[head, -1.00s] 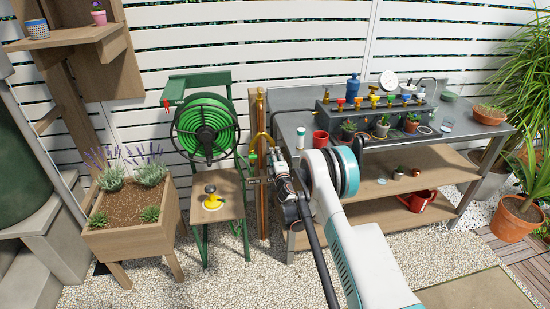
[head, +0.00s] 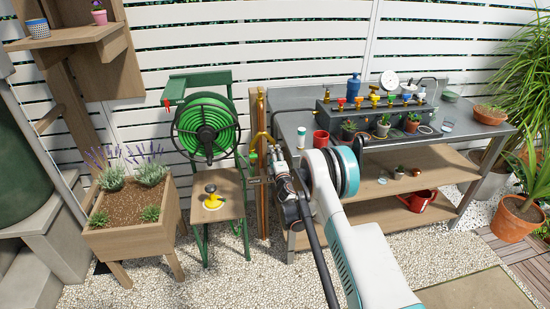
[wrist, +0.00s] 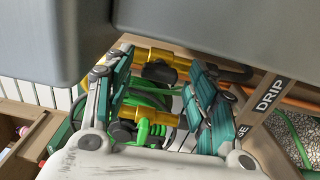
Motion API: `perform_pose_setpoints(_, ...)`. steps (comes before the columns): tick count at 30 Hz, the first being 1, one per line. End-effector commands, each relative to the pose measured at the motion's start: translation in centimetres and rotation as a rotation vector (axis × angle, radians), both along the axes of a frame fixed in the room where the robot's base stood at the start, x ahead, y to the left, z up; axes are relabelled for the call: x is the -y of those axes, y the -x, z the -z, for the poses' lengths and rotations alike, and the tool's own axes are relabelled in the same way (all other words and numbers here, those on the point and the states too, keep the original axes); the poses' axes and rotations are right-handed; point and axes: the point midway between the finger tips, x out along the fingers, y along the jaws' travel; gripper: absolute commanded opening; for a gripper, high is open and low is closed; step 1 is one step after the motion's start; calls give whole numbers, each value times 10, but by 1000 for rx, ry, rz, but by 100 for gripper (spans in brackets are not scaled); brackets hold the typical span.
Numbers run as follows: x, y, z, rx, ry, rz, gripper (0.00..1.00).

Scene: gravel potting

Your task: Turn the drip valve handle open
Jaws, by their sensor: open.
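The drip valve is at the wooden post (head: 261,190) beside the hose reel. In the wrist view, a brass valve body (wrist: 180,62) with a black handle (wrist: 159,72) lies between and beyond my fingers. The word DRIP shows on a label (wrist: 270,92) at the right. My gripper (wrist: 162,100) has its teal fingers spread on either side of the brass parts, with no grip visible. In the head view, my gripper (head: 266,152) is at the post, and its wrist hides part of the valve.
A green hose reel (head: 207,128) stands left of the post, above a wooden seat (head: 230,207) with a black and yellow knob-like object (head: 211,198). A metal bench (head: 465,136) with pots and coloured valves is at the right. A planter (head: 130,240) stands at the left.

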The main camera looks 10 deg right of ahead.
Motion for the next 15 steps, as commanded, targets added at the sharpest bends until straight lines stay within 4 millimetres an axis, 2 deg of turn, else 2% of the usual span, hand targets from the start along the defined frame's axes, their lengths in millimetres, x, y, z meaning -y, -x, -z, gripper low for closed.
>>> perform_pose_setpoints(5,0,8,0,0,0,0,52)
perform_pose_setpoints(15,0,59,0,0,0,0,52)
